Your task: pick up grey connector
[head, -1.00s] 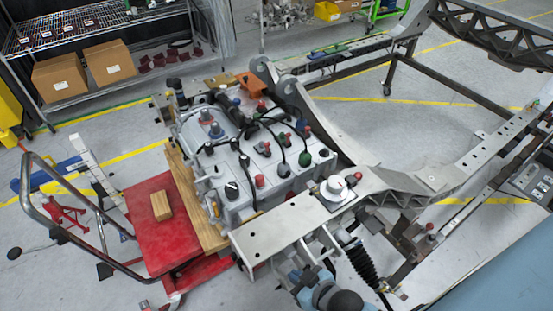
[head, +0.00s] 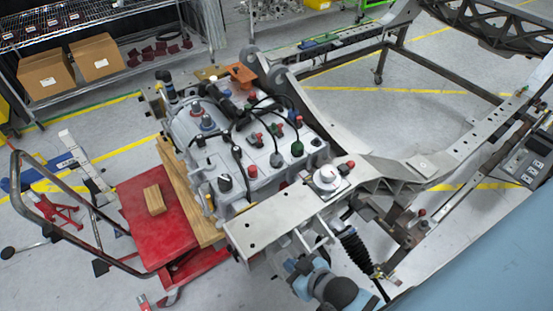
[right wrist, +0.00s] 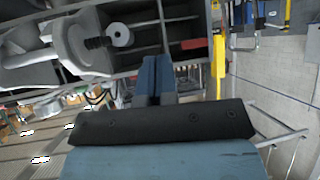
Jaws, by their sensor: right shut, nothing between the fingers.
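The grey battery-like unit (head: 250,165) carries several connectors and plugs. I cannot tell for sure which connector is the grey one meant. My right gripper (head: 292,266) is at the bottom of the head view, in front of and below the light metal beam, well apart from these connectors. In the right wrist view its blue fingers (right wrist: 155,76) are together with nothing between them. My left gripper is not in view.
The metal frame beam (head: 270,226) with a white round part (head: 326,176) lies between my right gripper and the unit. A black coil spring (head: 356,250) is just right of my arm. A red cart (head: 150,230) with a wooden block (head: 154,200) stands left.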

